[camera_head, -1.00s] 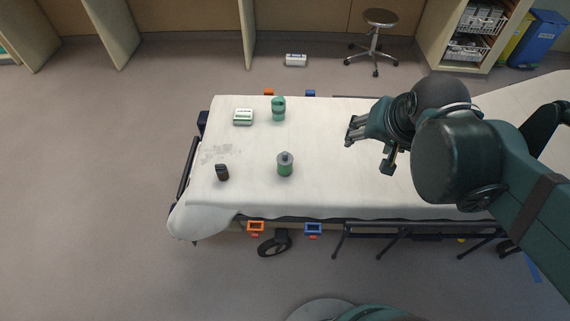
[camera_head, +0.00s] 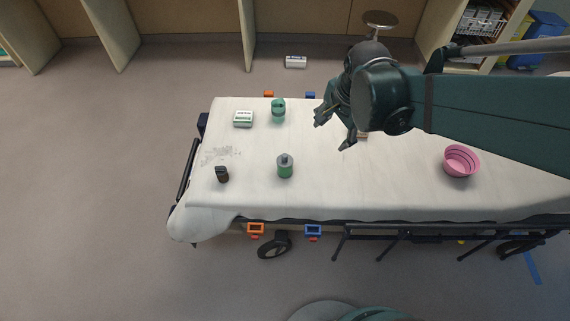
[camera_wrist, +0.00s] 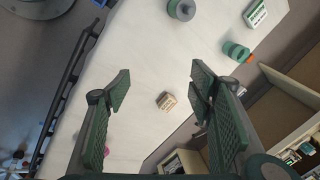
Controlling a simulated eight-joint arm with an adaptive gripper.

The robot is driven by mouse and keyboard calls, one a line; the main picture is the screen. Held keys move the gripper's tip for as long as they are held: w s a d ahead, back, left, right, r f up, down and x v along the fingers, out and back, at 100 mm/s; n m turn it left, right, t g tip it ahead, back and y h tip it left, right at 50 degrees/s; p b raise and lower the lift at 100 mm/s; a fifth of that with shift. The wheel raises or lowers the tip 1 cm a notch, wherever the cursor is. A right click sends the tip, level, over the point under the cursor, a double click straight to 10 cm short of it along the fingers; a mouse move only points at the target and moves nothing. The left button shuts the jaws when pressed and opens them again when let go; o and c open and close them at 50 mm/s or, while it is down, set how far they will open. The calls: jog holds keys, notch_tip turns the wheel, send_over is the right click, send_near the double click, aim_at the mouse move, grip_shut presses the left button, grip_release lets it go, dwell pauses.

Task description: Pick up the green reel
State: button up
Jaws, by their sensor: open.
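Two green items stand on the white stretcher, and I cannot tell for certain which is the reel. One is a green cylinder with a grey top and small knob (camera_head: 285,167); it shows at the top edge of the wrist view (camera_wrist: 181,9). The other is a teal-green banded round piece (camera_head: 278,111) near the far edge; it shows at the upper right of the wrist view (camera_wrist: 236,51). My gripper (camera_head: 333,131) is open and empty above the stretcher, to the right of both. Its spread fingers show in the wrist view (camera_wrist: 160,88).
A green-and-white box (camera_head: 243,119) and a small dark item (camera_head: 222,174) are on the stretcher's left part. A small pale block (camera_wrist: 165,101) lies below my gripper. A pink bowl (camera_head: 461,161) stands to the right. The stretcher sheet (camera_head: 330,190) is clear in front.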

aim_at(285, 155)
jog(key=w+a+f+m+g, duration=0.1)
jog(key=w+a+f+m, duration=0.1)
jog(key=f, duration=0.4)
jog(key=w+a+f+m+g, duration=0.1)
jog(key=w+a+f+m, duration=0.2)
jog(key=a+f+m, duration=0.2)
jog(key=w+a+f+m+g, duration=0.1)
jog(key=w+a+f+m, duration=0.1)
jog(key=a+f, duration=0.4)
jog(key=shift+w+a+f+m+g+h, duration=0.15)
jog(key=shift+f+m, duration=0.15)
jog(key=shift+f, duration=0.25)
jog(key=shift+a+f+m+g+h, duration=0.1)
jog(key=shift+f+m, duration=0.2)
jog(key=shift+f, duration=0.2)
jog(key=shift+w+a+f+m+g+h, duration=0.15)
jog(key=shift+f+m, duration=0.15)
jog(key=shift+f, duration=0.25)
jog(key=shift+a+f, duration=0.25)
jog(key=shift+f, duration=0.2)
jog(key=shift+f+b, duration=0.3)
jog(key=shift+f, duration=1)
jog(key=shift+f+b, duration=0.9)
jog(key=shift+f, duration=1.7)
